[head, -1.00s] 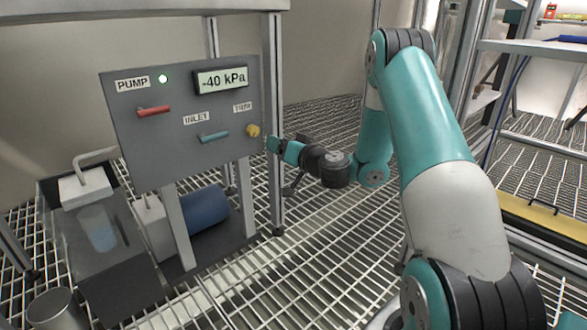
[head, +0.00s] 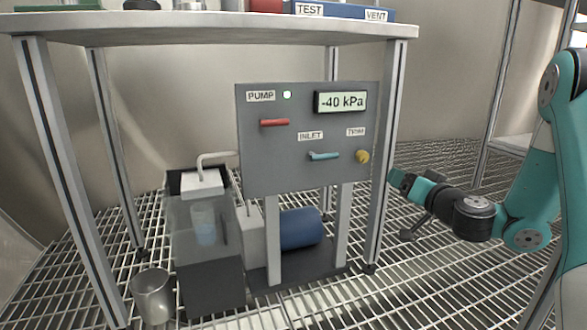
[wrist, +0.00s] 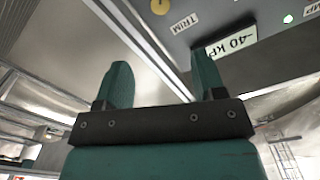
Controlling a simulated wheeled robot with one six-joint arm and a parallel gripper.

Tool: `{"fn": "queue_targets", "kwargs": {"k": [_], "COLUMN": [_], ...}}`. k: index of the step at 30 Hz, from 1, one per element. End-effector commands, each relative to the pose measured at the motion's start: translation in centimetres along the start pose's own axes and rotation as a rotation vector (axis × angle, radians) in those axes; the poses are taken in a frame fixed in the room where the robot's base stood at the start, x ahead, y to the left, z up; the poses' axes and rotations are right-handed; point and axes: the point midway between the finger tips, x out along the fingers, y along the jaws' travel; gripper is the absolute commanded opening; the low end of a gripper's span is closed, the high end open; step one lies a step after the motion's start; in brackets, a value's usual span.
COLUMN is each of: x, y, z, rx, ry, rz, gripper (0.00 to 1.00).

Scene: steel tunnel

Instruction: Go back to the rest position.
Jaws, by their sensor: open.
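My gripper (head: 398,181) is at the right of the grey control panel (head: 285,165), beside the table's front right leg, and apart from the panel's controls. In the wrist view my gripper (wrist: 162,70) has its two teal fingers spread with nothing between them. The panel's yellow TRIM knob (head: 363,157) is the control closest to my gripper. My arm reaches in from the right edge, bent low at the wrist.
The panel has a red PUMP handle (head: 274,122), a teal INLET handle (head: 323,156) and a display (head: 341,102) reading -40 kPa. The table leg (head: 388,150) is close to my gripper.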

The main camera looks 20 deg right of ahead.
Motion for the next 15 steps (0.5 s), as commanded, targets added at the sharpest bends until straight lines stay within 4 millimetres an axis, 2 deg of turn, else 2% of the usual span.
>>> {"fn": "queue_targets", "kwargs": {"k": [2,4,5,7,8,11,12,14,15], "x": [0.1,0.2,0.3,0.6,0.6,-0.2,-1.0,-2.8,-4.3], "y": [-0.3,-1.8,-2.8,-6.4,-8.4,-16.2,-19.5,-24.1,-27.1], "z": [-0.1,-0.6,-0.8,-1.6,-1.9,-2.8,-3.0,-3.3,-3.6], "rx": [-0.001,-0.006,-0.01,-0.022,-0.028,-0.059,-0.076,-0.104,-0.127], "ry": [-0.004,-0.021,-0.035,-0.089,-0.121,-0.273,-0.348,-0.472,-0.562], "rz": [-0.007,-0.038,-0.061,-0.14,-0.184,-0.353,-0.421,-0.512,-0.566], "gripper": [0.63,0.63,0.63,0.63,0.63,0.63,0.63,0.63,0.63]}}
